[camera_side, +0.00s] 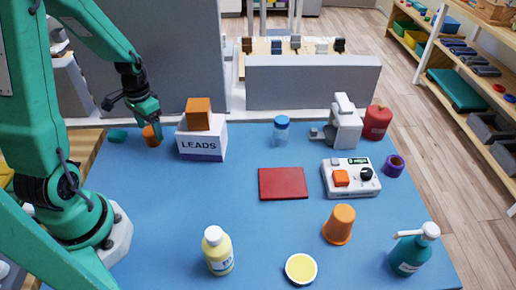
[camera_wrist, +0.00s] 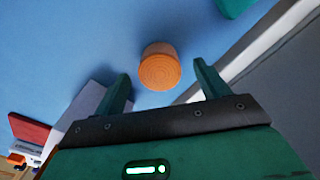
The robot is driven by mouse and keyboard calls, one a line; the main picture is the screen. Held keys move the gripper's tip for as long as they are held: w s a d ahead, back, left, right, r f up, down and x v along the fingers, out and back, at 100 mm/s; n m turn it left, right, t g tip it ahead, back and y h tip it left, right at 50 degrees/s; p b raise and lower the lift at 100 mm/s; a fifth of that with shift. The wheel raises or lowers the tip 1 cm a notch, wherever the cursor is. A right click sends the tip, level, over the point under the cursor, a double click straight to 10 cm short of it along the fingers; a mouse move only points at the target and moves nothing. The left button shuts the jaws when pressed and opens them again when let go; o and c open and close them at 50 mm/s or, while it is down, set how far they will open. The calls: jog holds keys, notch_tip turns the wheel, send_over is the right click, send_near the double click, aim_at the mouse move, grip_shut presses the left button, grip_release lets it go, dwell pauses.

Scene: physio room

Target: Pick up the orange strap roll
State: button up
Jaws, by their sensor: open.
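The orange strap roll (camera_side: 150,138) stands on the blue mat near its back left corner, left of the LEADS box. In the wrist view the roll (camera_wrist: 159,68) shows its coiled round face, between my two fingertips in the picture with clear space on both sides. My gripper (camera_side: 152,122) is at the roll, pointing down, with a finger partly in front of it in the side view. In the wrist view my gripper (camera_wrist: 162,74) is open and empty. I cannot tell how far down the fingers reach beside the roll.
The white LEADS box (camera_side: 202,144) with an orange block (camera_side: 198,114) on top stands close to the right. A teal item (camera_side: 118,136) lies just left of the roll. A grey wall edge (camera_wrist: 290,85) runs behind. The mat's middle left is clear.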

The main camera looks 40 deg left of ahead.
aim_at(150, 131)
jog(key=shift+f, duration=1.55)
jog(key=shift+c, duration=0.2)
jog(key=c, duration=1)
